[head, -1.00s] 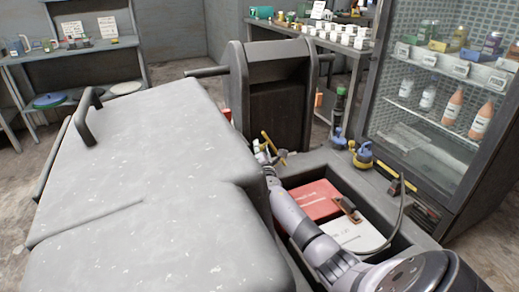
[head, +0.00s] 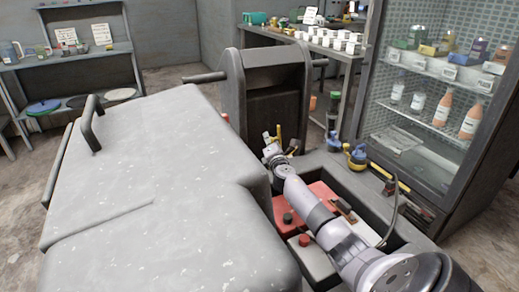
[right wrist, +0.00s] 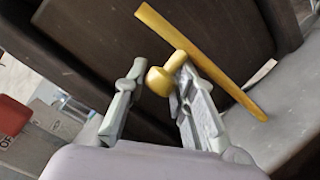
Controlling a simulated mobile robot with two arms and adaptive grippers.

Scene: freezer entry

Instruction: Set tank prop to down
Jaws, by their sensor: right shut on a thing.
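A yellow prop rod (head: 279,133), which I take to be the tank prop, stands nearly upright by the dark upright housing, at the far end of the open bay. In the right wrist view the rod (right wrist: 205,65) runs diagonally, with a round yellow knob (right wrist: 159,82) near it. My right gripper (head: 272,140) is beside the rod in the head view. In the right wrist view its fingers (right wrist: 160,75) are on both sides of the knob, shut on it. The large grey tank cover (head: 150,170) is left of my right arm. My left gripper is not in view.
The open bay (head: 395,243) under my right arm holds a red box and a pale box. The dark housing (head: 265,95) stands beyond the gripper. A glass-fronted cabinet (head: 440,110) with bottles is at right. Shelves (head: 70,65) are at back left.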

